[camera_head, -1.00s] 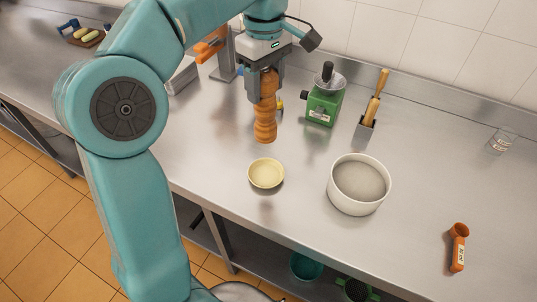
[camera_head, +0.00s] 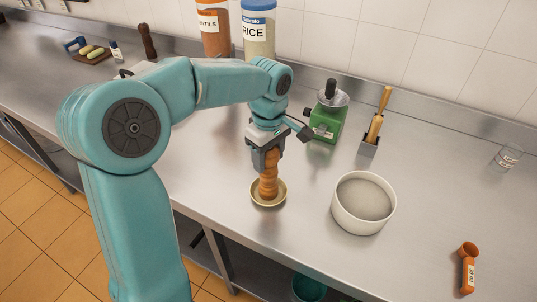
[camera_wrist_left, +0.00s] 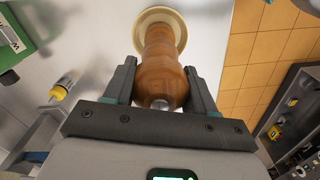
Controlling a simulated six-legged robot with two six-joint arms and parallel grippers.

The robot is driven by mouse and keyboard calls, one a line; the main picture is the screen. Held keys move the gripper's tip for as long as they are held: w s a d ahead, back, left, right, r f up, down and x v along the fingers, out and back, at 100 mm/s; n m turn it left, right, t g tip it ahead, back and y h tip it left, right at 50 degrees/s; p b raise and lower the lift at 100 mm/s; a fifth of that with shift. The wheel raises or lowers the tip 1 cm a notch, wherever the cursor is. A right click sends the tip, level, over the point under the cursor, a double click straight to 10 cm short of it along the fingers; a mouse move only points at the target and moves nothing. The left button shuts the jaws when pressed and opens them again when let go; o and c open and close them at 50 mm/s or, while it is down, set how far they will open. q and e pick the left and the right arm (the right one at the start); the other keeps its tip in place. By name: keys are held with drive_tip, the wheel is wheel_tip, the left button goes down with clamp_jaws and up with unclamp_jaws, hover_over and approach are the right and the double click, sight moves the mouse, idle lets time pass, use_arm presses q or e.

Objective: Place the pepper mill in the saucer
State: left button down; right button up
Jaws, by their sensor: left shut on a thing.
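The pepper mill (camera_head: 268,184) is orange-brown turned wood and upright. The saucer (camera_head: 283,197) is pale yellow, round and shallow, on the steel counter. My left gripper (camera_head: 267,160) is shut on the upper part of the pepper mill, and the mill's lower end is inside the saucer's rim. In the left wrist view the pepper mill (camera_wrist_left: 161,65) is between the fingers (camera_wrist_left: 161,88), with the saucer (camera_wrist_left: 180,17) behind its far end. Whether the mill's base touches the saucer cannot be told. My right gripper does not show.
A white round bowl (camera_head: 345,212) stands right of the saucer. An orange scoop (camera_head: 468,270) lies at the right. Counter around the saucer's front is clear.

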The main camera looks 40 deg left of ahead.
use_arm(q)
drive_tip(key=shift+c, duration=1.8)
unclamp_jaws()
drive_tip(key=shift+f, duration=0.1)
drive_tip(key=shift+r, duration=0.3)
wheel_tip(320, 180, up, 12)
drive_tip(key=shift+f+p, duration=0.1)
drive_tip(key=shift+p, duration=0.35)
